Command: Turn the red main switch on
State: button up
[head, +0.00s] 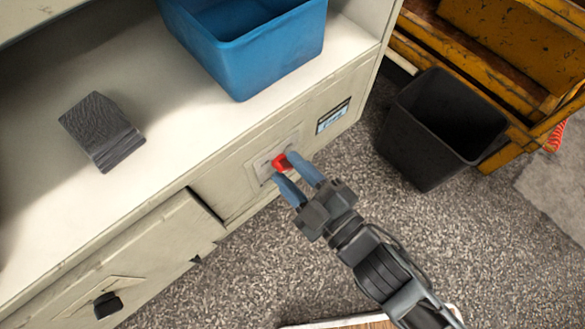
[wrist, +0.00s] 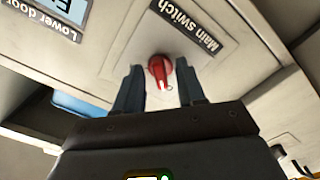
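The red main switch (head: 281,162) is a small red knob on a light plate on the front of the beige cabinet. In the wrist view the red knob (wrist: 160,69) shows beside a "Main switch" label (wrist: 185,22). My gripper (head: 294,166) is at the cabinet front with its blue-grey fingers apart, one to each side of the knob. In the wrist view the fingers (wrist: 160,84) also stand apart with the knob between their tips. A gap shows between the knob and each finger there. How deep the tips reach around the knob is hard to tell.
A blue bin (head: 255,60) and a dark grey block (head: 102,132) sit on the cabinet shelf (head: 165,85). A black bin (head: 440,130) stands on the floor to the right, near a yellow metal container (head: 480,70). A cabinet door with a black knob (head: 107,304) is at lower left.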

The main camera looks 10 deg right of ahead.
jog(key=shift+w+a, duration=0.15)
jog(key=shift+w, duration=0.05)
grip_shut()
dwell(0.3)
